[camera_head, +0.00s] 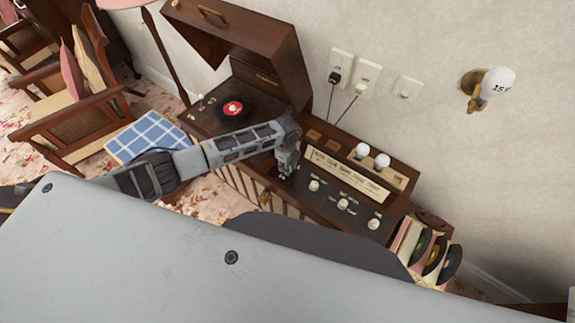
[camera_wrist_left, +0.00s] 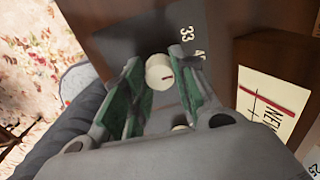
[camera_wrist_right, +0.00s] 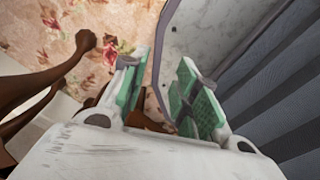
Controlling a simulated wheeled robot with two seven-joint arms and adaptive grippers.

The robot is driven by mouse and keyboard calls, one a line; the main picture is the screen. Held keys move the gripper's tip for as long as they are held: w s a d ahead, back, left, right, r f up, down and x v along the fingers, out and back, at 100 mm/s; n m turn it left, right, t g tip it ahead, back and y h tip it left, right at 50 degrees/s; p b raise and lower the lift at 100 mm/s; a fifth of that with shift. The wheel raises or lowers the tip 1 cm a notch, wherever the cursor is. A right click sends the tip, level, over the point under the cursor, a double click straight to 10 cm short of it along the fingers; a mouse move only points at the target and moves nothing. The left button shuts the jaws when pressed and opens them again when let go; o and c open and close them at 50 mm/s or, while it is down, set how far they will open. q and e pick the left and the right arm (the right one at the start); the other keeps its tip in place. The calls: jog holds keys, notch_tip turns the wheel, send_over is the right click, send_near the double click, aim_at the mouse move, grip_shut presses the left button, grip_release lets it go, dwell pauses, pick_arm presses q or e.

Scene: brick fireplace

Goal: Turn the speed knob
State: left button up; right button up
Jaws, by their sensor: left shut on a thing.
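The speed knob (camera_wrist_left: 160,73) is a round cream knob with a red line, on a dark panel with "33" printed beside it. My left gripper (camera_head: 287,168) reaches down to the left end of the radio's dark control panel (camera_head: 327,207). In the left wrist view my left gripper (camera_wrist_left: 158,65) has its green-padded fingers on both sides of the knob and is shut on it. In the head view the gripper hides this knob. My right gripper (camera_wrist_right: 160,68) is open, with nothing between its fingers.
The record player (camera_head: 222,110) with its raised lid (camera_head: 240,40) stands left of the panel. Other cream knobs (camera_head: 314,185) and the dial card (camera_head: 345,172) lie to the right. White bulbs (camera_head: 382,160) stand behind. Records (camera_head: 434,256) stand at the right end.

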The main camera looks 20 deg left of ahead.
pick_arm(q)
jog(key=o, duration=1)
jog(key=shift+o, duration=0.2)
notch_tip(320, 180, up, 12)
dwell(0.4)
dwell(0.5)
